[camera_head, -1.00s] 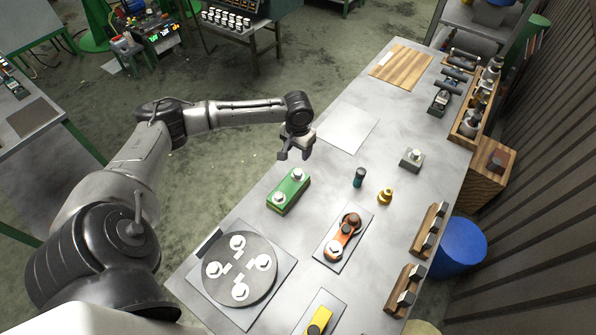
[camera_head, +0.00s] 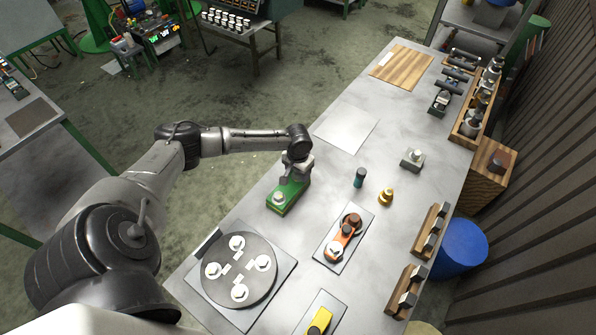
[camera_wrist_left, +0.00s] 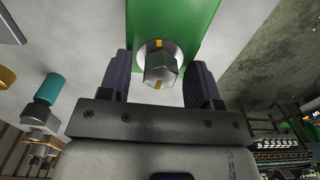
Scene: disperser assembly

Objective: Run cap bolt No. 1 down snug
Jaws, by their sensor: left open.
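A green block (camera_head: 287,207) lies on the grey bench with bolts on top. Its near bolt (camera_head: 278,198) is pale and uncovered. My left gripper (camera_head: 296,177) is over the block's far end and hides the bolt there. In the left wrist view, a grey hex-headed bolt (camera_wrist_left: 160,66) with orange marks stands in a light ring on the green block (camera_wrist_left: 190,18). The open jaws are on both sides of the head, with a visible gap. I cannot read a number on either bolt. My right gripper is not in view.
A round dark plate (camera_head: 239,270) with several white knobs lies nearer. An orange part (camera_head: 343,238) on a grey plate, a teal cylinder (camera_head: 359,177) and a brass piece (camera_head: 386,197) stand right of the block. A bare white sheet (camera_head: 346,128) lies beyond.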

